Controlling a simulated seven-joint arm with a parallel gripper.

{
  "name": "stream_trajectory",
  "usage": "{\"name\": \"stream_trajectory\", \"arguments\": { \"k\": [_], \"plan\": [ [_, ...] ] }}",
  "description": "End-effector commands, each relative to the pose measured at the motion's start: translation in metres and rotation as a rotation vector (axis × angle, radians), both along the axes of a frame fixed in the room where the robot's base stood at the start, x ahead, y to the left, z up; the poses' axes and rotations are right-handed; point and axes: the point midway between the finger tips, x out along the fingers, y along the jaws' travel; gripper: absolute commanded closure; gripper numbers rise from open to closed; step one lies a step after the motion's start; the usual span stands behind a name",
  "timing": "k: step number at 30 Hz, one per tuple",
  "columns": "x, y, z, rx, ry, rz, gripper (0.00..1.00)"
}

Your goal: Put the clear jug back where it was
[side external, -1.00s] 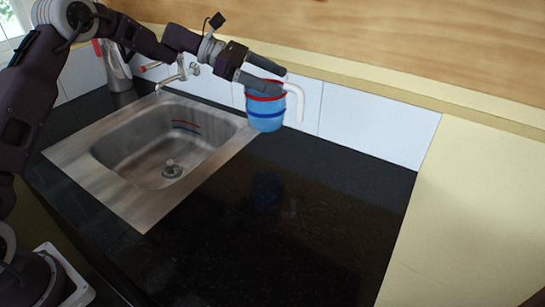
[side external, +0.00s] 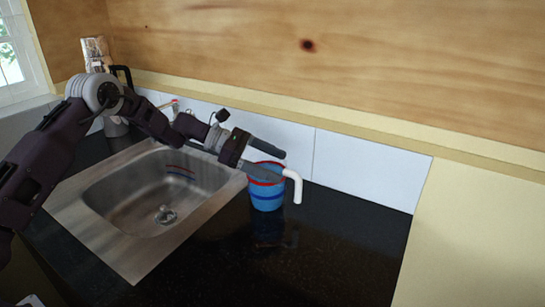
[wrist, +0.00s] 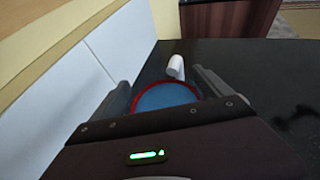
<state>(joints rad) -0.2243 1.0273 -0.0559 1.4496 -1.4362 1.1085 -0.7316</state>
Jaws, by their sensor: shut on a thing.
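The jug (side external: 267,196) looks blue, not plainly clear, with a red rim, a darker blue band and a white handle (side external: 297,188) on its right. It is upright to the right of the sink, with its base on or just above the black counter; I cannot tell which. My gripper (side external: 280,166) is shut on the jug near its rim, one finger on each side. In the wrist view, the jug's red rim and blue inside (wrist: 163,96) show between the fingers (wrist: 163,86), with the white handle (wrist: 176,67) beyond. The gripper body hides the jug's near part.
The steel sink (side external: 130,239) lies to the left, with a tap behind it. A kettle with a black handle (side external: 123,74) stands at the back left, partly behind my arm. White tiles (side external: 365,165) run close behind the jug. The dark counter (side external: 310,260) in front and to the right is clear.

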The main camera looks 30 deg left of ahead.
Motion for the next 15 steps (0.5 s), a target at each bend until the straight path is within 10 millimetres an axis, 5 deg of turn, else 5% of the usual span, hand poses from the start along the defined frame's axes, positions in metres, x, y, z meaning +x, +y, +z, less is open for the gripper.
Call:
{"name": "stream_trajectory", "arguments": {
  "k": [5, 6, 15],
  "plan": [
    [0.0004, -0.0001, -0.0010, -0.002, -0.002, 0.000, 0.84],
    [0.0000, 0.0004, -0.0028, 0.001, 0.000, 0.000, 0.05],
    [0.0001, 0.0001, 0.0012, 0.000, -0.001, 0.000, 0.00]
  ]
}}
